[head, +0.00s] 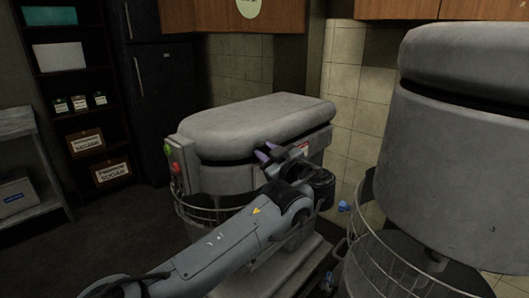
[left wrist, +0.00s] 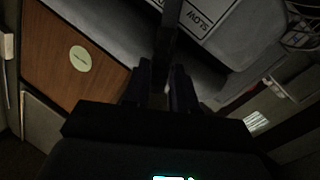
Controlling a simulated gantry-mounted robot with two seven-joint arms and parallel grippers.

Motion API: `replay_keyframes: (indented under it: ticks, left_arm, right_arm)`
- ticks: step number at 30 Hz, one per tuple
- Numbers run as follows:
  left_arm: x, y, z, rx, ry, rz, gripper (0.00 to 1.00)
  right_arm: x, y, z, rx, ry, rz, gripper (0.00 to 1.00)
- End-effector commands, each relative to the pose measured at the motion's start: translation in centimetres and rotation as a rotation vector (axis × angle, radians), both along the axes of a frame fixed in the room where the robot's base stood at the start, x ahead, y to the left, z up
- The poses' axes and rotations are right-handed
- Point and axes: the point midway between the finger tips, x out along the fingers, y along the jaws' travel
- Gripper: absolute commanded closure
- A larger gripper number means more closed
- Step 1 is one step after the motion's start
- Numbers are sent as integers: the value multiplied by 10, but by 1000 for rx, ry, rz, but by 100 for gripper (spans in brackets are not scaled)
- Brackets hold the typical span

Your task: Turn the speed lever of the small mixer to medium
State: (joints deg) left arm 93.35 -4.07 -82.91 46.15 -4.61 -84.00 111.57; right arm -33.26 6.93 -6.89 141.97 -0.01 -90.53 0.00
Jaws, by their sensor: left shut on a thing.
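The small mixer (head: 250,122) stands in the middle of the head view, with a grey rounded head and a wire bowl guard. My left gripper (head: 268,152) is at the right part of the mixer's side, just under the head cover. In the left wrist view its dark fingers (left wrist: 161,86) are closed on a dark bar, the speed lever (left wrist: 168,35). A white label (left wrist: 202,15) reading "SLOW" lies beside the lever. The rest of the speed scale is out of view, so the exact setting cannot be read. My right gripper is not in view.
A larger mixer (head: 460,150) with a wire guard (head: 372,258) fills the right side. Green (head: 167,150) and red (head: 175,168) buttons sit on the small mixer's left end. A dark shelf (head: 80,95) and a fridge (head: 158,100) stand at the back left.

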Motion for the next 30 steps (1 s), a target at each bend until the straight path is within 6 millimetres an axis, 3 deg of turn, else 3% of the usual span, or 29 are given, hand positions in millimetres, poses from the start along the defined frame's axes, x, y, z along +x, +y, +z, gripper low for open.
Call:
replay_keyframes:
  ticks: [1,5,16,17,21,30]
  left_arm:
    - [3,-3,8,24,33,1,100]
    - [8,-7,8,69,86,1,100]
    - [10,-8,5,86,104,0,100]
    - [10,-8,5,85,103,0,70]
    - [10,-8,5,86,103,0,49]
    - [10,-8,6,84,101,0,48]
  right_arm:
    - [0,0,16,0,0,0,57]
    - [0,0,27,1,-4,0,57]
    - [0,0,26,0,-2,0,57]
    - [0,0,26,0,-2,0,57]
    - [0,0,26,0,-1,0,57]
    - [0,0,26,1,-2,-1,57]
